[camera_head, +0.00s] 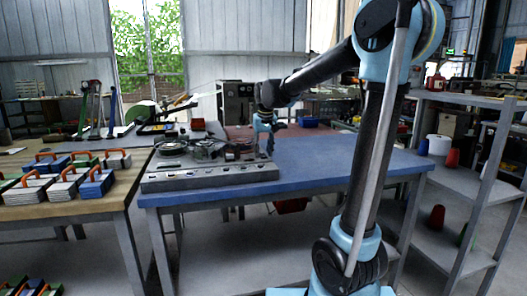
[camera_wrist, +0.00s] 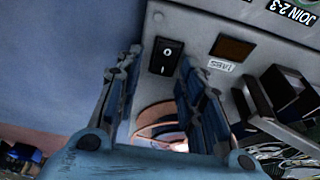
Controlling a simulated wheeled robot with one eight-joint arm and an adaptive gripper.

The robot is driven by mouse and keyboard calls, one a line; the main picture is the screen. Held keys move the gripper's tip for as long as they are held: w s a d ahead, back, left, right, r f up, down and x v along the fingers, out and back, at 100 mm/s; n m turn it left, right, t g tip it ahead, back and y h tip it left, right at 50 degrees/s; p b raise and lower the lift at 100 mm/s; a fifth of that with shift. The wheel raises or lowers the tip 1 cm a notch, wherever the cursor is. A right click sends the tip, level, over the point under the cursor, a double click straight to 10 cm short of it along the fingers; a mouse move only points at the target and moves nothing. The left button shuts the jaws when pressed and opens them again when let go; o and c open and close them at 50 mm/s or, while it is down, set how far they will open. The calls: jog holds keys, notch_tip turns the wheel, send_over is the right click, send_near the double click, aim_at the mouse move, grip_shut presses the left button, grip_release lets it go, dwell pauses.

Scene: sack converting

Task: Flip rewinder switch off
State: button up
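A black rocker switch (camera_wrist: 166,57) with white marks sits on a light grey panel (camera_wrist: 205,20) in the wrist view. My gripper (camera_wrist: 159,58) is open, with one blue finger on each side of the switch in the picture and nothing between them. I cannot tell whether the fingertips touch the panel. In the head view my gripper (camera_head: 267,145) points down at the right end of a grey machine (camera_head: 205,178) on the blue table. The switch cannot be made out there. Its on or off position is not clear, and no rewinder name is readable.
A dark brown window (camera_wrist: 232,47) and a small label (camera_wrist: 220,66) lie right of the switch, with black brackets (camera_wrist: 280,90) beyond. The blue table (camera_head: 340,165) is clear right of the machine. A bench with stacked bundles (camera_head: 60,185) stands left, a grey shelf (camera_head: 460,180) right.

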jog(key=shift+r, duration=0.1)
jog(key=v, duration=1.1)
jog(key=shift+r, duration=0.35)
jog(key=s+d+f+m, duration=0.1)
jog(key=s+d+f, duration=0.9)
jog(key=s+f, duration=0.4)
jog(key=s+d+f+m, duration=0.2)
jog(key=s+d+f, duration=0.9)
jog(key=s+f, duration=0.3)
jog(key=shift+s+f+g+h, duration=0.3)
jog(key=shift+s+f+h, duration=0.1)
jog(key=shift+s, duration=0.4)
